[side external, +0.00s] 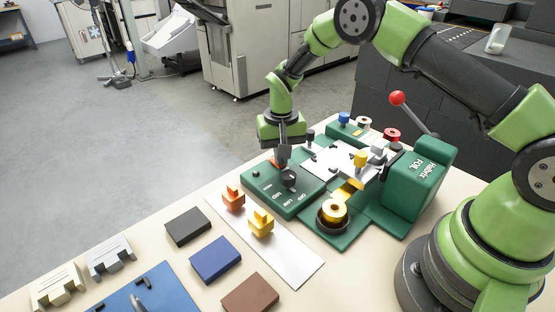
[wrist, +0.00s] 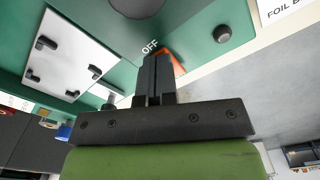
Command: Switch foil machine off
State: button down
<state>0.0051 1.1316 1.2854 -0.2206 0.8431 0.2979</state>
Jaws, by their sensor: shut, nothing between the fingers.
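The green foil machine (side external: 415,185) stands on the table, with a flat green control box (side external: 288,203) at its left end. An orange switch (wrist: 173,58) sits on the box beside the white word OFF in the wrist view, partly hidden by my fingers. In the side view a sliver of the orange switch (side external: 275,161) shows at my fingertips. My gripper (side external: 282,155) points down over the far edge of the box, shut and empty. Its closed fingers (wrist: 157,62) are at or just above the switch; I cannot tell whether they touch. The switch's position is unclear.
A black dial (side external: 289,179) stands on the box close to my fingers. A gold foil roll (side external: 334,211) and a red-knobbed lever (side external: 397,98) are on the machine.

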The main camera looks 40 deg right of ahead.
jog(key=shift+r, duration=3.4)
jog(key=s+a+r+t+y, duration=0.1)
jog(key=s+r+t, duration=0.1)
jog(key=s+r, duration=0.5)
jog(key=s+a+r+t, duration=0.1)
jog(key=s+r, duration=0.2)
jog(key=r, duration=0.8)
jog(key=s+r+n+t+y, duration=0.1)
jog(key=s+t, duration=0.3)
jog(key=s, duration=1.1)
jog(key=shift+s+a+r+n, duration=0.15)
jog(key=shift+a+r+n, duration=0.35)
jog(key=shift+r, duration=0.35)
